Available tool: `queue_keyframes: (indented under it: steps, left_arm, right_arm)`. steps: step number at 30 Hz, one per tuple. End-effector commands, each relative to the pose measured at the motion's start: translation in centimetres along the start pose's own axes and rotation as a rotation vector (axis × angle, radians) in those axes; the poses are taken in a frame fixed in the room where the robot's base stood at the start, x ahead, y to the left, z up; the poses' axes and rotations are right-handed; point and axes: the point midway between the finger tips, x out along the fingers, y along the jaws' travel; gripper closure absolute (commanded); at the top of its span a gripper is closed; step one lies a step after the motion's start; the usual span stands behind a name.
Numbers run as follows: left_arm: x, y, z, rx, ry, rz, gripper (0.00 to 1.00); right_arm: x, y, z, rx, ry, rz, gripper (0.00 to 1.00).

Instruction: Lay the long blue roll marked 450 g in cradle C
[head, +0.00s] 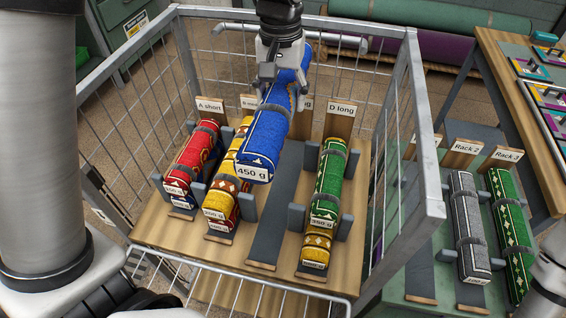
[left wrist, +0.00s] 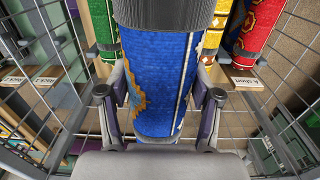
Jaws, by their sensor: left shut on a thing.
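The long blue roll (head: 262,140), with a 450 g tag on its near end, hangs tilted above the wire cart. My left gripper (head: 283,78) is shut around the upper, far part of it. In the left wrist view the blue roll (left wrist: 158,85) runs between the two fingers of my left gripper (left wrist: 162,100). Cradle C (head: 272,225) is the empty grey channel between the yellow roll and the D long cradle. Its far part and most of its sign are hidden by the roll and gripper. My right gripper is not in view.
Red rolls (head: 193,165) lie at A short. Yellow rolls (head: 228,190) lie left of cradle C; green and yellow rolls lie at D long (head: 340,122). Wire cart walls and a grey rim (head: 425,120) surround the cradles. Rack 2 holds a grey roll (head: 468,225), Rack 3 a green one (head: 512,230).

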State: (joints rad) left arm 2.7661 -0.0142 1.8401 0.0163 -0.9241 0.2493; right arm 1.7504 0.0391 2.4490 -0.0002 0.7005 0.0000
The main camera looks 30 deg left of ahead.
Motion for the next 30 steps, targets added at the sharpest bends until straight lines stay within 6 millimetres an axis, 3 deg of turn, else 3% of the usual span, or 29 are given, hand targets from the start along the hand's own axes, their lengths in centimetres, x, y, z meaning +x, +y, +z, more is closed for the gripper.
queue_keyframes:
  steps: [5, 12, 18, 30]
  left_arm:
    - [2.9, 0.0, 0.1, 0.000, -0.005, -0.002, 0.93]
    - [10.1, 0.0, 0.1, 0.000, -0.006, -0.002, 0.93]
    - [15.0, 0.0, 0.1, 0.000, -0.004, -0.002, 0.93]
    - [23.0, 0.0, 0.1, 0.000, -0.003, -0.001, 0.93]
  right_arm:
    - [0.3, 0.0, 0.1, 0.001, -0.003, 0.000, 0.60]
    - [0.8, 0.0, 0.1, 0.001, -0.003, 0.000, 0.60]
    - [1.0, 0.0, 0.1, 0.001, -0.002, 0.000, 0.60]
    - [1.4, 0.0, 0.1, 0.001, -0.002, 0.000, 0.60]
